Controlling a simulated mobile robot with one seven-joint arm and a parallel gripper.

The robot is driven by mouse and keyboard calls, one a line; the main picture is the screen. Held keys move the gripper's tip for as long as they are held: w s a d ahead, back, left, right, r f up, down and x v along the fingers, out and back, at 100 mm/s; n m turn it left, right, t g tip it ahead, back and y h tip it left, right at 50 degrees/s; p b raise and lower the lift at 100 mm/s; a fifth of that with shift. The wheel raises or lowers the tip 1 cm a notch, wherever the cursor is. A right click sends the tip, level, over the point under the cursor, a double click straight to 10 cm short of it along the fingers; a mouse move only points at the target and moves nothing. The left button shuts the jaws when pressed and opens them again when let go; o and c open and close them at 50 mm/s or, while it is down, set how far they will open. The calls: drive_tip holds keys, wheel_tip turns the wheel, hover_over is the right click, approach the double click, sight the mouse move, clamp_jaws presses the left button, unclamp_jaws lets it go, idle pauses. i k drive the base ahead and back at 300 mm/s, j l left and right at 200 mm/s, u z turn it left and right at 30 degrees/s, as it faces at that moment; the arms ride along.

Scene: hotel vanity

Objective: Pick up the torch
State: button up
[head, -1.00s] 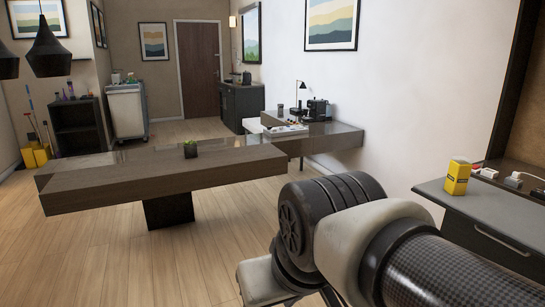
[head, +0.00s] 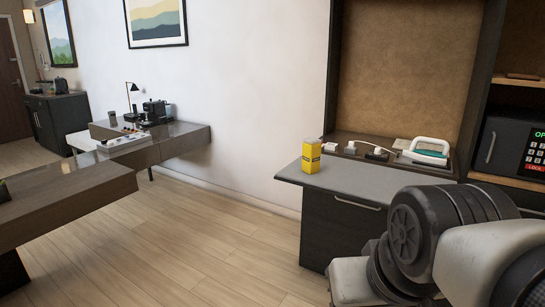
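I cannot make out a torch for certain in the head view. A yellow block-shaped item (head: 311,157) with a dark label stands upright on the grey counter (head: 345,181); I cannot tell what it is. Small white and dark items (head: 376,153) lie on the ledge behind it, too small to name. My arm crosses the lower right of the view, in front of the counter's right part. My gripper itself does not show, so its opening and contents are hidden.
A white and teal iron (head: 428,149) sits on the ledge, right of the small items. A dark safe (head: 512,150) stands farther right. A dark wooden table (head: 70,205) is at left; a desk (head: 180,143) with a coffee machine (head: 157,112) is behind. The middle floor is clear.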

sight(312, 145)
drive_tip(key=z, duration=5.1)
drive_tip(key=u, duration=4.6)
drive_tip(key=i+j+u, duration=0.25)
drive_tip(key=i+u, duration=0.3)
drive_tip(key=k, duration=0.1)
